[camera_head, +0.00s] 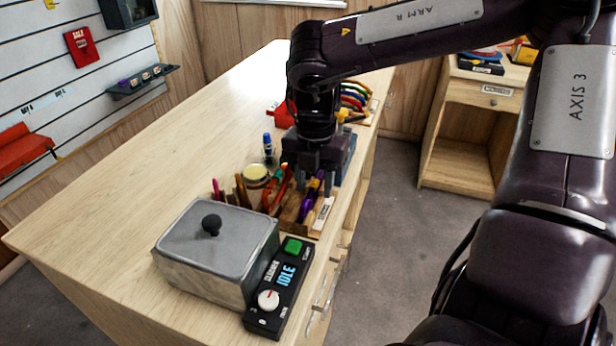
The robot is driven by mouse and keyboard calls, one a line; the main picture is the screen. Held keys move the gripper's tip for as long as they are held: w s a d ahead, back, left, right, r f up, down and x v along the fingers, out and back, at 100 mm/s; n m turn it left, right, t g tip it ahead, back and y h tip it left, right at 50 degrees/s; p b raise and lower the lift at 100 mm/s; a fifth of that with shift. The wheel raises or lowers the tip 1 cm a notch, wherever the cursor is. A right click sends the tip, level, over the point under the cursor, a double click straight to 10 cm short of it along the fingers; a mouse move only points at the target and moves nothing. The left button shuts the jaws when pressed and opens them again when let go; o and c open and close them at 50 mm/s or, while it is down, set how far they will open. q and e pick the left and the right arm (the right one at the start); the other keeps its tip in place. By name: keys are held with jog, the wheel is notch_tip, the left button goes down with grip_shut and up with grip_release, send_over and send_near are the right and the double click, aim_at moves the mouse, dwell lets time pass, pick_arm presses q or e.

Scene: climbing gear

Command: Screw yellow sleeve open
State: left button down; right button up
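My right gripper (318,188) points down from above at the wooden rack near the bench's right edge. Its fingertips are at a purple piece of gear (306,208), which looks like a carabiner. A small yellow part, possibly the sleeve, shows by the fingers, mostly hidden. I cannot tell whether the fingers grip it or only stand around it. The wooden rack (288,222) also holds orange-red gear (269,199) left of the gripper. My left gripper is not in view.
A grey lidded cleaner box (208,285) with a black control panel (262,318) reading IDLE stands in front. A blue-capped bottle (268,150) and round tin (256,175) stand behind the rack. Colourful gear (354,98) lies farther back. The bench's left half (170,170) is clear.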

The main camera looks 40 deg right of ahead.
jog(key=shift+s+r+p, duration=0.1)
jog(key=shift+r+p, duration=0.35)
jog(key=shift+r, duration=0.45)
jog(key=shift+s+d, duration=0.3)
jog(key=shift+s, duration=0.3)
jog(key=shift+f, duration=0.25)
jog(key=shift+f+b, duration=0.95)
jog(key=shift+f, duration=0.3)
jog(key=shift+w, duration=0.1)
jog(key=shift+w+a, duration=0.35)
jog(key=shift+w, duration=0.2)
